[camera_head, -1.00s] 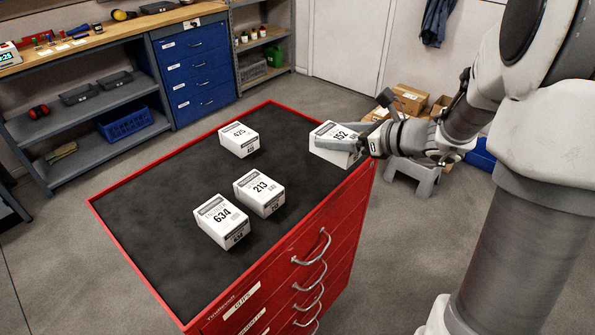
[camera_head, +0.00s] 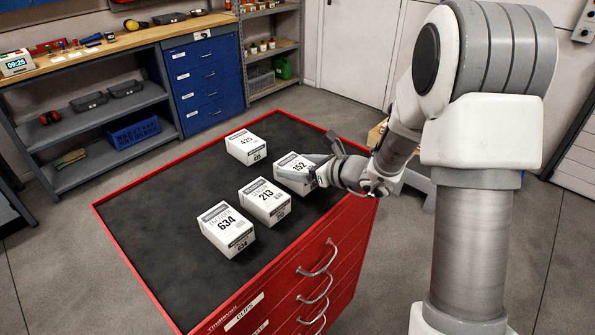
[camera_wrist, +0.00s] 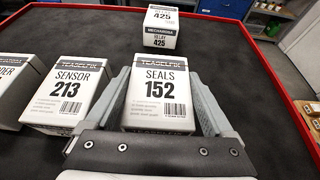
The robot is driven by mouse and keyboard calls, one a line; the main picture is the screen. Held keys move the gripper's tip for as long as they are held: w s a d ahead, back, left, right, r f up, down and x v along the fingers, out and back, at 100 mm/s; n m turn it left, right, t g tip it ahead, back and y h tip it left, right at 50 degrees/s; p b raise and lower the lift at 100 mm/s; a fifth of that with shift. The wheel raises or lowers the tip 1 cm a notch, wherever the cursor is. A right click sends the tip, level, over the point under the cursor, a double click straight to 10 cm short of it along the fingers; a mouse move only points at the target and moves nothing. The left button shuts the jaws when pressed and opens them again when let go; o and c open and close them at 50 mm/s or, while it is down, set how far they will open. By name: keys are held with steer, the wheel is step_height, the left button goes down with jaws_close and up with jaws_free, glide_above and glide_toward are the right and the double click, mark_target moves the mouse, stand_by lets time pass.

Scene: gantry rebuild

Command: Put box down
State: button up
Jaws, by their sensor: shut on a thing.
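The white box marked 152 (camera_head: 293,172) is between the fingers of my gripper (camera_head: 318,170), at the right part of the red cabinet's dark top (camera_head: 150,215). In the wrist view the box, labelled SEALS 152 (camera_wrist: 160,92), sits upright between both fingers, and my gripper (camera_wrist: 163,100) is shut on it. I cannot tell whether its underside touches the top. The box marked 213 (camera_head: 264,201) stands to its left, with a narrow gap in the wrist view. The box marked 634 (camera_head: 226,228) is farther left and nearer. The box marked 425 (camera_head: 246,146) stands behind.
The cabinet top has a raised red rim (camera_head: 330,133). Its near left part is clear. Drawer handles (camera_head: 318,260) stick out on the near right side. A workbench (camera_head: 100,50) with a blue drawer unit (camera_head: 205,85) stands behind, across open floor.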

steer(key=shift+f, duration=0.55)
steer(key=shift+f, duration=0.1)
steer(key=shift+f+b, duration=0.15)
steer(key=shift+b, duration=0.15)
steer(key=o, duration=1.4)
steer(key=shift+r, duration=0.2)
